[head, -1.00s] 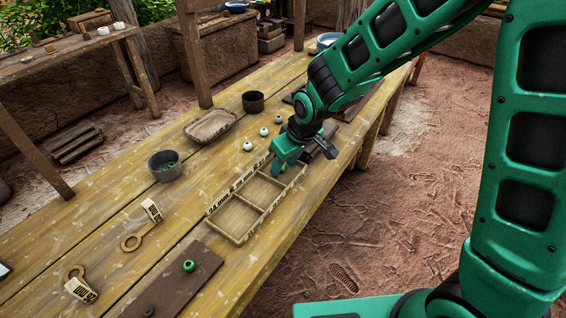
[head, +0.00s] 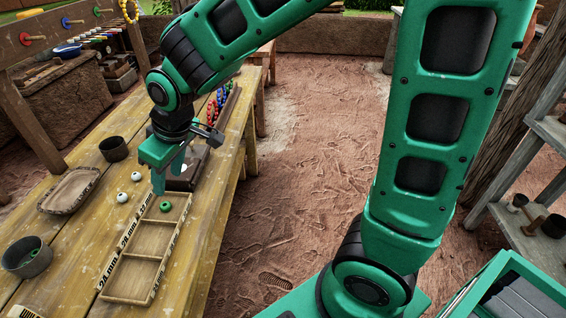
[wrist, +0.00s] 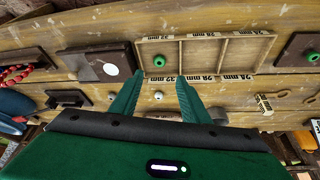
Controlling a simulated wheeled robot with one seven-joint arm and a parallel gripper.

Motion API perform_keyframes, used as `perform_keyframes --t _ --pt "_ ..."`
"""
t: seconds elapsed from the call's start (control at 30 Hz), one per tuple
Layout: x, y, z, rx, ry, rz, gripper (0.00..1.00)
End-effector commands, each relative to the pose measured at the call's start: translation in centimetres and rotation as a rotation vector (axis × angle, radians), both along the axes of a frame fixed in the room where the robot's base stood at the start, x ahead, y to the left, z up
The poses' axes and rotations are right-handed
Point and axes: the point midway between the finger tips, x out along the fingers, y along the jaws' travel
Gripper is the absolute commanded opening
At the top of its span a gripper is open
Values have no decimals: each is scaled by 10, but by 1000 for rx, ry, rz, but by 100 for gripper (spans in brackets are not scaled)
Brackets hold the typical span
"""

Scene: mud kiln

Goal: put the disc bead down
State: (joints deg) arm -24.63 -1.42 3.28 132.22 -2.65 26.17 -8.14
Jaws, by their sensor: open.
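A green disc bead (head: 166,207) with a dark hole lies in the far compartment of the wooden tray (head: 104,293). In the wrist view the bead (wrist: 159,61) lies in the left compartment of the tray (wrist: 272,38), apart from the walls. My gripper (head: 168,178) is open and empty above the tray's far end. In the wrist view my gripper's fingertips (wrist: 159,76) stand apart, with the bead just beyond the gap between them. The tray's other two compartments look empty. Its rim carries millimetre labels.
White beads (head: 122,197) lie left of the tray. A dark cup (head: 114,148), a shallow dish (head: 70,189) and a grey cup (head: 28,256) with green inside stand farther left. A dark board (wrist: 97,62) with a white disc lies beside the tray. Another green bead (wrist: 313,57) lies on a second board.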

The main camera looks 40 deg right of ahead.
Motion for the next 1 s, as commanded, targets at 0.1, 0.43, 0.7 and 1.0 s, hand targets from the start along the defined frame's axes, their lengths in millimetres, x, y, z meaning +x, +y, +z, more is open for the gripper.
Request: perform_keyframes --t 0.1,0.43,0.7,1.0 --pt "1 -12 1 -5 4 -25 42" --pt "-59 -221 19 -75 153 -551 42" --pt "-188 -330 22 -35 345 -1029 42" --pt "-242 -342 20 6 429 -1198 42"
